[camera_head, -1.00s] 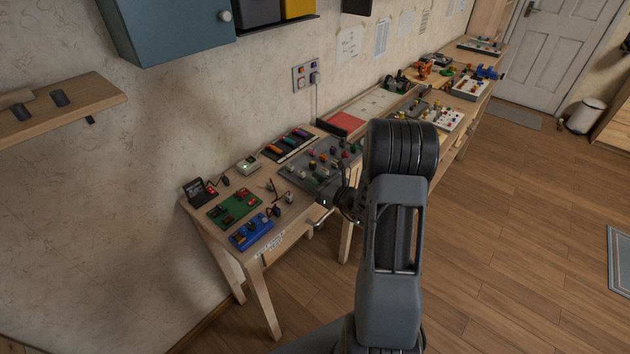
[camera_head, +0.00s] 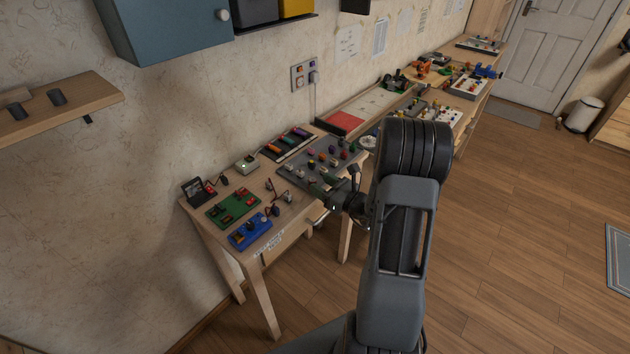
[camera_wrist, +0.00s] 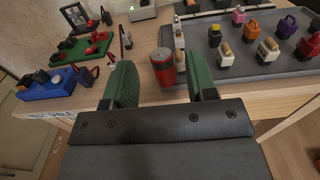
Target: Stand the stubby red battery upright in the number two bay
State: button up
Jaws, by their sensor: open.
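A stubby red battery (camera_wrist: 162,70) with a grey top stands near the table's front edge in the wrist view. My gripper (camera_wrist: 160,79) is open, its two green fingers apart on the left and right of the battery; I cannot tell whether they touch it. In the head view my gripper (camera_head: 322,184) is low at the front edge of the grey tray. A green board (camera_head: 234,208) and a blue board (camera_head: 250,231) lie to the left. No bay number is readable, so I cannot tell which bay is number two.
The grey tray (camera_wrist: 256,68) with several coloured blocks lies right of the battery. Loose test leads (camera_wrist: 124,37) lie to its left. A black rack (camera_head: 289,145) with coloured cylinders and a small meter (camera_head: 246,163) stand behind. Open floor lies to the right.

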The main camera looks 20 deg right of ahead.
jog(key=v, duration=0.8)
jog(key=s+a+r+n+g+y, duration=0.2)
jog(key=s+a+n+g, duration=0.1)
jog(key=a+n+g, duration=0.45)
jog(key=s+a+r+n+g+y, duration=0.1)
jog(key=s+a+n+g+y, duration=0.15)
jog(key=a+n+g, duration=0.5)
jog(key=s+r+n+h, duration=0.4)
jog(key=s+n+h, duration=0.2)
jog(key=n+h, duration=0.5)
jog(key=a+n, duration=0.1)
jog(key=n, duration=0.3)
jog(key=shift+t, duration=0.4)
jog(key=shift+w+d+r+n+t+h, duration=0.1)
jog(key=shift+d+r+n+t+h, duration=0.05)
jog(key=shift+r+n+t+h, duration=0.3)
jog(key=shift+c, duration=0.9)
